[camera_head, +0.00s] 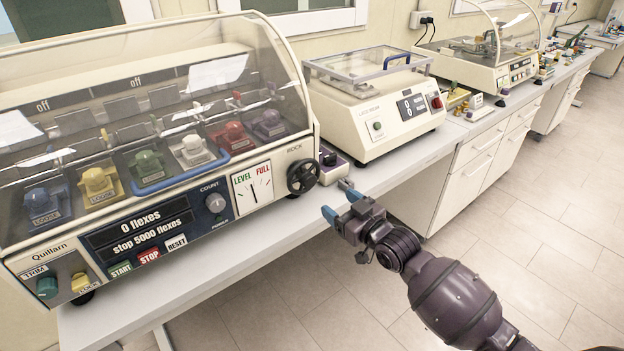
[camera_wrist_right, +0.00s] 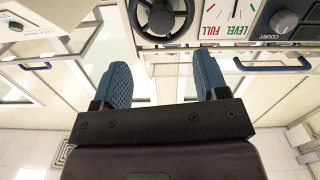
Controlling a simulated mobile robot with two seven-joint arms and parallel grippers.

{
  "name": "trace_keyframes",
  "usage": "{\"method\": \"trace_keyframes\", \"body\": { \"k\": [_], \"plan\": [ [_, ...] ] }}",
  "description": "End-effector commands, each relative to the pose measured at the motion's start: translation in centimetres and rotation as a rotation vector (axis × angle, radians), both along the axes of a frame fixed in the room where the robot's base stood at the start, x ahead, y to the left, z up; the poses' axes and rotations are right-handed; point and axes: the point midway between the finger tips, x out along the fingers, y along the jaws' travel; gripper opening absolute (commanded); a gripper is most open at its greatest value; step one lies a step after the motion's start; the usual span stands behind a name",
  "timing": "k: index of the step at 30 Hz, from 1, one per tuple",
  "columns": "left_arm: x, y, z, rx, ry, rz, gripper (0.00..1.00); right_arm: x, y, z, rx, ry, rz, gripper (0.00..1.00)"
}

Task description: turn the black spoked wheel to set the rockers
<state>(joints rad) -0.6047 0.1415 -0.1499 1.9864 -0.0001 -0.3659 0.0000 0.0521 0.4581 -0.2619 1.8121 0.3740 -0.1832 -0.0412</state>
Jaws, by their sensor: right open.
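The black spoked wheel (camera_head: 302,177) is on the right end of the flexing machine (camera_head: 250,140), below the word ROCK. It also shows in the right wrist view (camera_wrist_right: 161,18) at the top, beyond the fingers. The rockers with coloured blocks (camera_head: 147,168) sit in a row under the clear cover. The LEVEL/FULL gauge (camera_head: 252,188) is just left of the wheel. My right gripper (camera_head: 338,202) is open and empty, in front of the wheel and a little to its right, apart from it. Its blue fingertips show in the right wrist view (camera_wrist_right: 168,82). My left gripper is out of view.
A second cream machine (camera_head: 375,120) stands on the bench right of the wheel. A small dark-topped block (camera_head: 331,162) lies between the machines. The bench's front strip (camera_head: 240,240) is clear, with open floor before it.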

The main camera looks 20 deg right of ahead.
Motion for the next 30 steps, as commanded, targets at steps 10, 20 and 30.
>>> {"method": "trace_keyframes", "body": {
  "k": [10, 20, 30],
  "plan": [
    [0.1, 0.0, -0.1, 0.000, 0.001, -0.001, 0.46, 1.2, 0.5, -0.3, 0.054, -0.016, 0.008, 0.67],
    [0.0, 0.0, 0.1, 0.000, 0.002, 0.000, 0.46, 6.2, 2.4, -0.2, 0.055, -0.016, 0.007, 0.67],
    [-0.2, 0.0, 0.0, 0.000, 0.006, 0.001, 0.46, 9.6, 3.6, -0.3, 0.052, -0.014, 0.008, 0.67]
  ]
}}
